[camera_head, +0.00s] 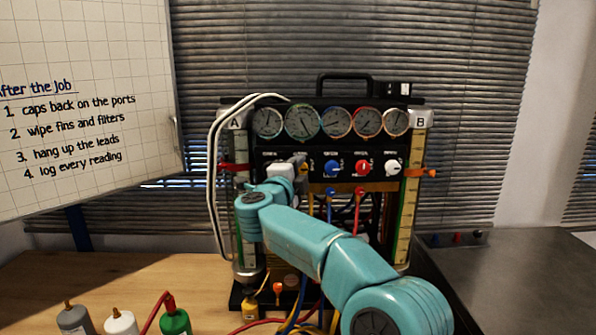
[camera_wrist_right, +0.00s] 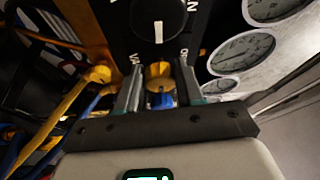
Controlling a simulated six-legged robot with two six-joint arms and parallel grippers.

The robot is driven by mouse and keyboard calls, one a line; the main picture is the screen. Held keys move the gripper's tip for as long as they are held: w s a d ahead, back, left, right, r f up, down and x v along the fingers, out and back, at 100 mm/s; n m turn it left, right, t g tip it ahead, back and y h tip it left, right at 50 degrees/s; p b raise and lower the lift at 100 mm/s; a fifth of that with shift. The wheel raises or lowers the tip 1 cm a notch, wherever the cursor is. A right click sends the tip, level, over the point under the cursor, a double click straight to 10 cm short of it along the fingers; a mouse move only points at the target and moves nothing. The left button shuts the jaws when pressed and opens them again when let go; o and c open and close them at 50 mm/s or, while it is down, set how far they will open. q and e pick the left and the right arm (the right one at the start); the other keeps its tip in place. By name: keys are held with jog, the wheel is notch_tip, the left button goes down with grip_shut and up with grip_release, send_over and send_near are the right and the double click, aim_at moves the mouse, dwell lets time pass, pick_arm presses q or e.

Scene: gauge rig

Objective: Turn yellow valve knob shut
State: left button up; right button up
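The yellow valve knob (camera_wrist_right: 159,76) shows in the right wrist view, between the two fingers of my right gripper (camera_wrist_right: 160,82). One finger is on each side of it, very close. I cannot tell whether they press on it. In the head view my right gripper (camera_head: 300,165) is at the left end of the panel's knob row and hides the yellow knob. A black knob with a white line (camera_wrist_right: 159,18) sits just past the fingertips in the wrist view. My left gripper is not in view.
The blue knob (camera_head: 332,168), red knob (camera_head: 362,167) and white knob (camera_head: 392,167) stand right of my gripper. Gauges (camera_head: 336,122) line the panel above. Yellow, blue and red hoses hang below. Capped bottles (camera_head: 122,322) stand front left. A whiteboard (camera_head: 85,95) hangs at left.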

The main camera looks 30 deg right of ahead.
jog(key=o, duration=0.4)
jog(key=shift+s, duration=0.1)
jog(key=shift+c, duration=0.2)
jog(key=r+b+v, duration=0.1)
jog(key=b+v, duration=0.3)
jog(key=v, duration=1.2)
jog(key=shift+f, duration=0.55)
jog(key=shift+s+a, duration=0.1)
